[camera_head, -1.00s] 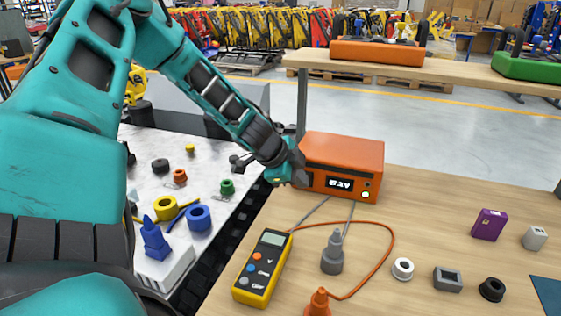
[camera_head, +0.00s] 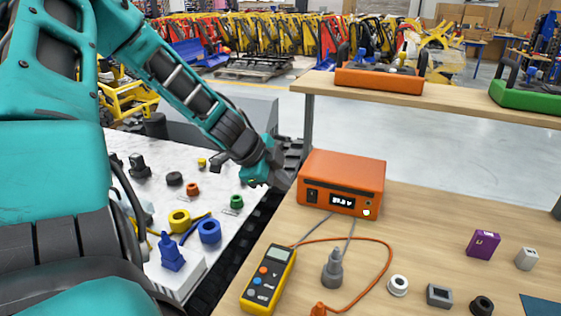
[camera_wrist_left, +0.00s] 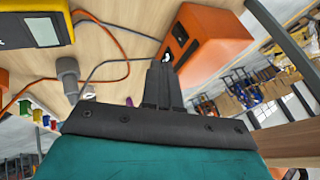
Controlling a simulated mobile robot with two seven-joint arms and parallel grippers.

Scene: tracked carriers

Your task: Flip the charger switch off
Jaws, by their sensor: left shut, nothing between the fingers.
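A pale round lamp (camera_head: 367,212) is at the right end. My left gripper (camera_head: 282,180) is shut and empty, just left of the charger and apart from it in the head view. In the left wrist view the closed fingers (camera_wrist_left: 161,70) point toward the charger (camera_wrist_left: 218,32). My right gripper is not in view.
A yellow multimeter (camera_head: 268,280), a grey plug (camera_head: 332,270) and an orange cable lie in front of the charger. A shelf (camera_head: 450,98) carries orange and green carriers behind. Several small parts lie on the bench's right and on the left white table.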

